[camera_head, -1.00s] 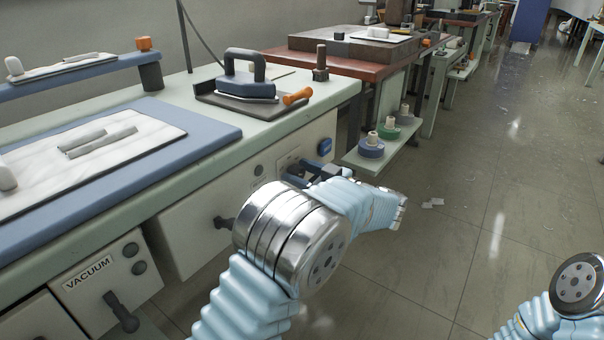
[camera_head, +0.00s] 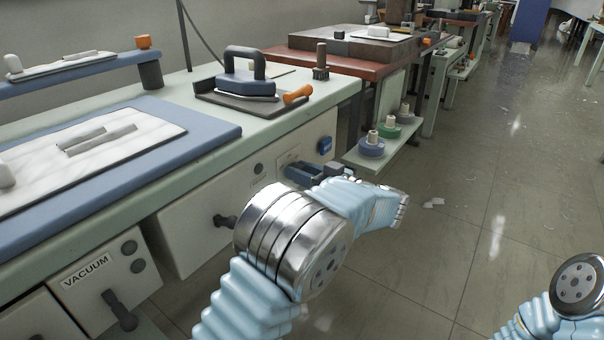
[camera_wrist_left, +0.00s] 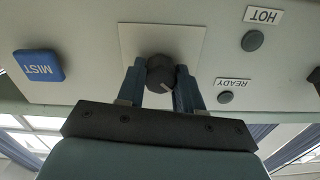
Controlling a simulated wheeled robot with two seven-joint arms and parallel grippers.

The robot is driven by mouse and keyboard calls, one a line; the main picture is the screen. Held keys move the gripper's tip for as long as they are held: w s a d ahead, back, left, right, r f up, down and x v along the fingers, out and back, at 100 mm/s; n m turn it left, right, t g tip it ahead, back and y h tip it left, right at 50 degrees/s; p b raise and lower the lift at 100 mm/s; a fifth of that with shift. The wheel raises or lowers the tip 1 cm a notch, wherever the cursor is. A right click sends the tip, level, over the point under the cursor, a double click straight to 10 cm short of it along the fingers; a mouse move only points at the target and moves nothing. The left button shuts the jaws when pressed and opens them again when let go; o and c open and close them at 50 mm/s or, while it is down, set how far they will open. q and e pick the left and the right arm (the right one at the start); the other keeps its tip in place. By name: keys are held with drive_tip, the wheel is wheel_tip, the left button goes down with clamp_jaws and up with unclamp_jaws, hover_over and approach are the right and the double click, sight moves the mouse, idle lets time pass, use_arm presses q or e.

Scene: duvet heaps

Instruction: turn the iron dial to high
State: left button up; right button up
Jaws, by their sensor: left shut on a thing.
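The iron dial (camera_wrist_left: 160,72) is a dark round knob on a pale square plate on the bench's front panel. In the left wrist view its light mark points to the lower right of the picture. My left gripper (camera_wrist_left: 161,84) is shut on the dial, one blue finger on each side. In the head view my left gripper (camera_head: 292,169) is at the panel below the iron (camera_head: 247,86), and its fingers and wrist hide most of the dial. The iron stands on a dark rest. Of my right arm only a part shows at the lower right; its gripper is out of view.
A blue MIST button (camera_wrist_left: 38,66) is beside the dial plate. HOT (camera_wrist_left: 253,41) and READY (camera_wrist_left: 225,97) lamps are on the other side. A shelf with several thread spools (camera_head: 371,146) is close right of my gripper.

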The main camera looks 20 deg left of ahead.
use_arm(q)
drive_tip(key=m, duration=0.5)
drive_tip(key=shift+m+p, duration=0.3)
drive_tip(key=m+p, duration=0.1)
drive_tip(key=m, duration=0.1)
drive_tip(key=shift+r+m, duration=0.1)
drive_tip(key=shift+m, duration=0.2)
drive_tip(key=m+p, duration=0.7)
drive_tip(key=m, duration=0.2)
drive_tip(key=shift+w+m, duration=0.1)
drive_tip(key=shift+m, duration=0.3)
drive_tip(key=m+p, duration=0.1)
drive_tip(key=m, duration=0.1)
drive_tip(key=m+p, duration=0.1)
drive_tip(key=shift+d+f+m+p, duration=0.1)
drive_tip(key=shift+f+m+p, duration=0.15)
drive_tip(key=shift+m+p, duration=0.1)
